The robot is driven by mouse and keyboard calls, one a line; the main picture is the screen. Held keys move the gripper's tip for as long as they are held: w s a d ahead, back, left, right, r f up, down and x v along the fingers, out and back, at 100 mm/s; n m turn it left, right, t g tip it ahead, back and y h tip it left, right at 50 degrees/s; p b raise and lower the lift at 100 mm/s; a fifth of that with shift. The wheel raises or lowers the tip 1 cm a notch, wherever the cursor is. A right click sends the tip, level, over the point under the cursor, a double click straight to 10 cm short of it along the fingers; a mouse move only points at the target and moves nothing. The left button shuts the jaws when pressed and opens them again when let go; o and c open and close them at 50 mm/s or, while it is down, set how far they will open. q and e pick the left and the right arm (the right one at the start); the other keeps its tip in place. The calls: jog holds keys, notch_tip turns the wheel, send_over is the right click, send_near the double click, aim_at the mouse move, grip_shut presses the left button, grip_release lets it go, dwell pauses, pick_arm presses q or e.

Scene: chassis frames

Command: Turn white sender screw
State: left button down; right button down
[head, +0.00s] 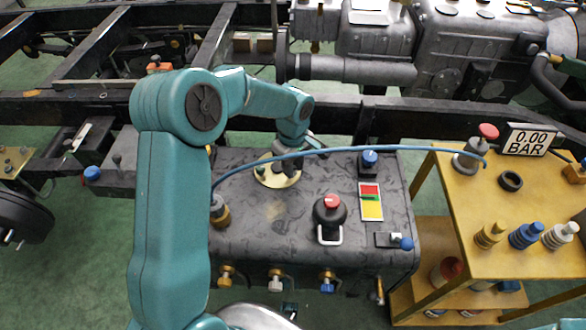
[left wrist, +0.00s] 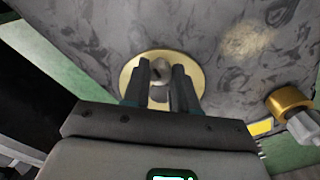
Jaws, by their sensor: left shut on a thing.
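The white sender screw (left wrist: 161,70) shows in the left wrist view as a pale grey-white knob at the middle of a round brass plate (left wrist: 190,62). The plate (head: 278,182) also shows in the head view, on top of the dark mottled tank (head: 260,225), near its back left. My left gripper (left wrist: 160,80) reaches down over the plate, with one finger on each side of the screw, shut on it. In the head view, my left gripper (head: 284,160) and wrist partly hide the screw and plate. My right gripper is not in view.
A blue hose (head: 350,149) arches over the tank. A black cap with a red top (head: 331,208) stands right of the plate, and several valves line the tank's front. A yellow cart (head: 500,250) with coloured fittings and a pressure display (head: 530,141) stands at the right.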

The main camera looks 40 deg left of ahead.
pick_arm(q)
jog(key=shift+w+a+n, duration=0.1)
jog(key=shift+a+n, duration=0.05)
jog(key=shift+n, duration=0.45)
jog(key=shift+r+b, duration=0.1)
jog(key=shift+b, duration=0.2)
jog(key=c, duration=0.9)
grip_release()
notch_tip(320, 180, up, 16)
jog(key=p, duration=0.3)
jog(key=shift+r, duration=0.15)
